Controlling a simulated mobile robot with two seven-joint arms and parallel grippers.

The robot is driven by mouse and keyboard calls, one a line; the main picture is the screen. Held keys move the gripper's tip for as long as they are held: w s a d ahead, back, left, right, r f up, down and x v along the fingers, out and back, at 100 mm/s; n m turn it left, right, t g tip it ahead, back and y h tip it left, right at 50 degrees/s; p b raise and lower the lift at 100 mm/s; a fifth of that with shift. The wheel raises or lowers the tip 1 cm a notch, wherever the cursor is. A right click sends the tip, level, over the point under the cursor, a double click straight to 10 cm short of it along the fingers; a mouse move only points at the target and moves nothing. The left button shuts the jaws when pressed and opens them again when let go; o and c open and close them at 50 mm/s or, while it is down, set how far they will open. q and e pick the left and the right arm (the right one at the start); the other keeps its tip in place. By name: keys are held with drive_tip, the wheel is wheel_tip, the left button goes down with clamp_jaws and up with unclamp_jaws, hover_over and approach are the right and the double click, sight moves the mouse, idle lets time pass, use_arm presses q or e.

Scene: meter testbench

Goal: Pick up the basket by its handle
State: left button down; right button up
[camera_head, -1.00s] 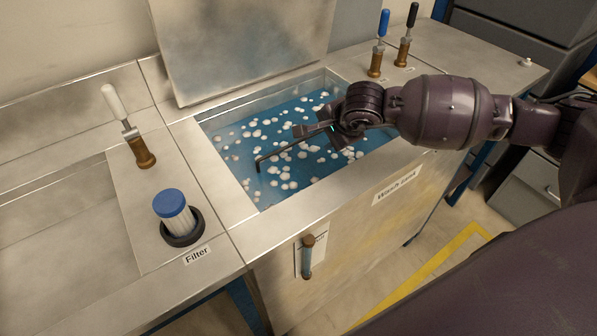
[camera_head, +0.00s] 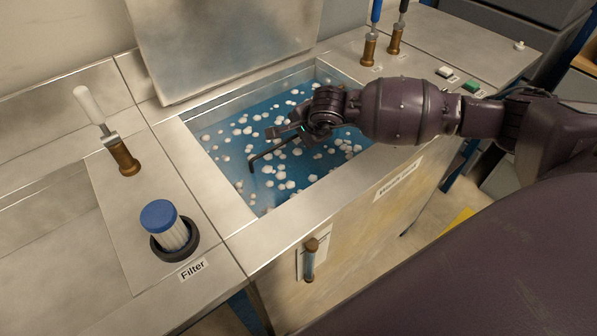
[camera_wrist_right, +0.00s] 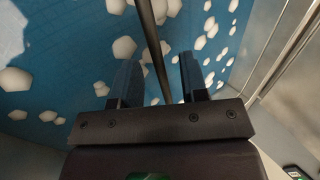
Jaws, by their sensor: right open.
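A thin dark bent rod, which looks like the basket's handle (camera_head: 268,155), stands out over the blue liquid in the wash tank (camera_head: 292,233). The basket's body cannot be made out under the liquid and white floating pieces. My right gripper (camera_head: 290,131) reaches in from the right, low over the tank, at the rod's right part. In the right wrist view the rod (camera_wrist_right: 152,42) runs between the two open, dark blue fingers (camera_wrist_right: 158,78), with a gap visible on both sides. My left gripper is not in view.
The tank's raised lid (camera_head: 225,45) stands behind it. A filter with a blue cap (camera_head: 160,215) and a white-handled lever (camera_head: 108,130) are at left. Blue and black levers (camera_head: 369,45) and buttons (camera_head: 470,86) are at back right. The metal rim surrounds the opening.

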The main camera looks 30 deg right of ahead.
drive_tip(key=x, duration=0.3)
drive_tip(key=shift+a+f, duration=0.1)
drive_tip(key=shift+f, duration=0.05)
clamp_jaws()
idle(1.3)
